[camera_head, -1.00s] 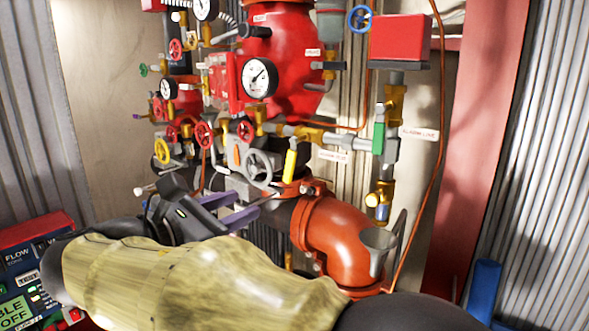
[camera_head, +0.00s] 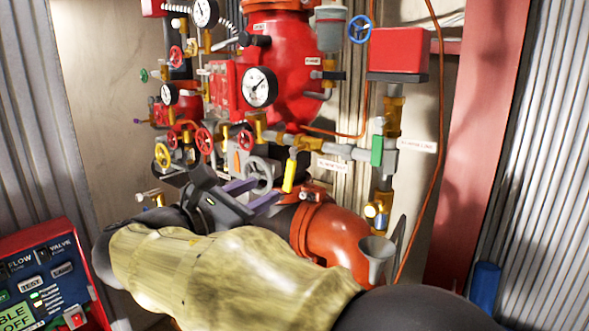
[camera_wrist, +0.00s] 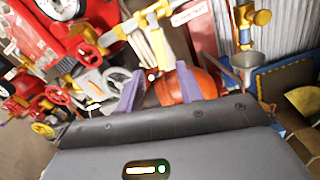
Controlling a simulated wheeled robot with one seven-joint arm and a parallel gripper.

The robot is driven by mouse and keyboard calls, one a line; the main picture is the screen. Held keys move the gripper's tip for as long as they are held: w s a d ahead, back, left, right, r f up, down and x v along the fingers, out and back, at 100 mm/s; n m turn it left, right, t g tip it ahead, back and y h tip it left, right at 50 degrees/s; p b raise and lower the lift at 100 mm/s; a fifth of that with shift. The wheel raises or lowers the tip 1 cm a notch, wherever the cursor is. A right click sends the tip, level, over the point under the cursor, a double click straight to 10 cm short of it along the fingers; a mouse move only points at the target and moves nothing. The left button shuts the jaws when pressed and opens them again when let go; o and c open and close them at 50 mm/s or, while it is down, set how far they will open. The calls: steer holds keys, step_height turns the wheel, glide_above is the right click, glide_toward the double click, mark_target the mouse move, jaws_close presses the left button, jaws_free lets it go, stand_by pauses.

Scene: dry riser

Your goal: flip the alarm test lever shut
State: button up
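A yellow-handled lever (camera_head: 289,174) hangs down, slightly slanted, from the grey pipe fitting beside a white label (camera_head: 333,167), whose small text seems to begin with "ALARM". I take it to be the alarm test lever. My gripper (camera_head: 268,189) has two purple fingers spread apart, with nothing seen between them. Its tips are just left of the lever's lower end in the head view. In the wrist view my gripper (camera_wrist: 161,68) points at the lever (camera_wrist: 160,46), which shows just beyond the gap between the fingers. I cannot tell whether they touch.
A grey handwheel (camera_head: 259,174) is close behind my fingers. A green-handled valve (camera_head: 377,150) is to the right, above a grey funnel (camera_head: 376,256). An orange pipe elbow (camera_head: 335,240) lies below. A control panel (camera_head: 45,280) stands at lower left.

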mark_target(287, 178)
steer(key=p+x, duration=0.3)
steer(key=x, duration=0.7)
steer(key=shift+w+d, duration=0.3)
jaws_close()
